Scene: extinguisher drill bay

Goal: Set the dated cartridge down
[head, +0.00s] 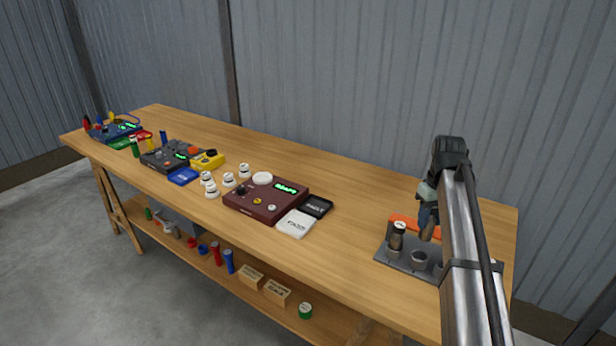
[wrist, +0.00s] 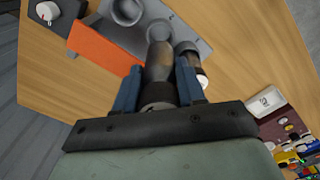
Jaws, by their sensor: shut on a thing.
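My gripper (head: 428,217) is at the right end of the bench, above the grey holder tray (head: 404,268). In the wrist view, its two blue fingers (wrist: 158,72) are shut on a brown and dark cylindrical cartridge (wrist: 160,58). The cartridge's far end overlaps the tray in that view; I cannot tell whether it touches a cup. In the head view the held cartridge (head: 427,232) is partly hidden by my arm. Another dark cartridge with a pale top (head: 397,238) stands in a cup of the tray, close beside the held one. I cannot read any date.
An empty-looking cup (head: 419,259) shows on the tray. A maroon device (head: 262,202), white card (head: 295,223) and black tray (head: 316,206) are farther left. Bare wood lies between them and the tray.

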